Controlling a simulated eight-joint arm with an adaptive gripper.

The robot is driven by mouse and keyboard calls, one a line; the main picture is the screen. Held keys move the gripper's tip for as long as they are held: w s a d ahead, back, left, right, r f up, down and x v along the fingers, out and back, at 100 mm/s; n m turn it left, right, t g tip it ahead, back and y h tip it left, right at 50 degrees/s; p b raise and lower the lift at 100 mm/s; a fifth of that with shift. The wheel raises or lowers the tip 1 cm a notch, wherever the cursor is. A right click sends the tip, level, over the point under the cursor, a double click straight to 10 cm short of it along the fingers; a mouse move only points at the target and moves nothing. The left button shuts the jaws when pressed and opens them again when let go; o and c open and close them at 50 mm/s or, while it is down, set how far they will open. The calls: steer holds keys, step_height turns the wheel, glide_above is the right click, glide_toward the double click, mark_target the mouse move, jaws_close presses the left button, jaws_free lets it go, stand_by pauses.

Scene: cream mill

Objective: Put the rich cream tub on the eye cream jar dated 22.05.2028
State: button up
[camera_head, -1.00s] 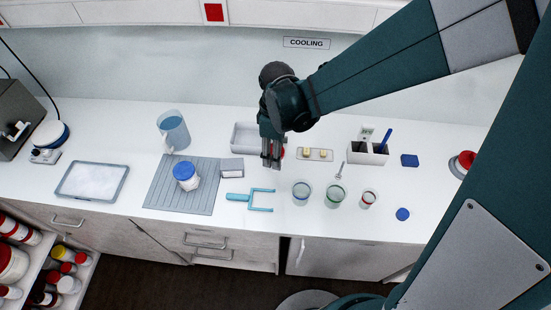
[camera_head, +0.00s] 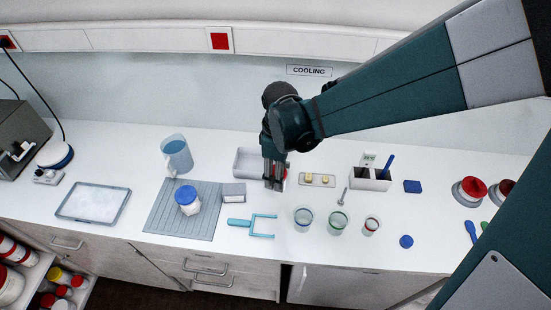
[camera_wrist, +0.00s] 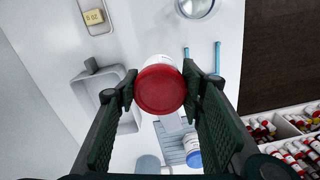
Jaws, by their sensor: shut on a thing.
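My gripper (camera_wrist: 160,86) is shut on a white tub with a red lid (camera_wrist: 160,92), the lid facing the wrist camera. In the head view my gripper (camera_head: 275,184) is over the area in front of the grey tray, and only a little red of the tub shows beside the fingers. A white jar with a blue lid (camera_head: 187,199) stands upright on the grey ribbed mat (camera_head: 208,223), left of my gripper. It also shows in the wrist view (camera_wrist: 193,153), apart from the held tub. I cannot read its date or the tub's name.
A grey tray (camera_head: 245,160) lies behind my gripper. A grey box (camera_head: 234,191) and a blue fork-shaped tool (camera_head: 240,222) lie between jar and beakers. A jug (camera_head: 177,154) stands behind the mat. Beakers (camera_head: 303,218) stand right.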

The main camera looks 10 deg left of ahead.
steer(key=a+r, duration=0.4)
steer(key=a, duration=1.1)
step_height(320, 180, up, 6)
glide_above(186, 194)
steer(key=shift+f, duration=0.2)
steer(key=shift+p, duration=0.3)
steer(key=shift+f, duration=2.95)
steer(key=shift+f, duration=0.1)
steer(key=shift+f, duration=2)
steer(key=shift+f, duration=0.15)
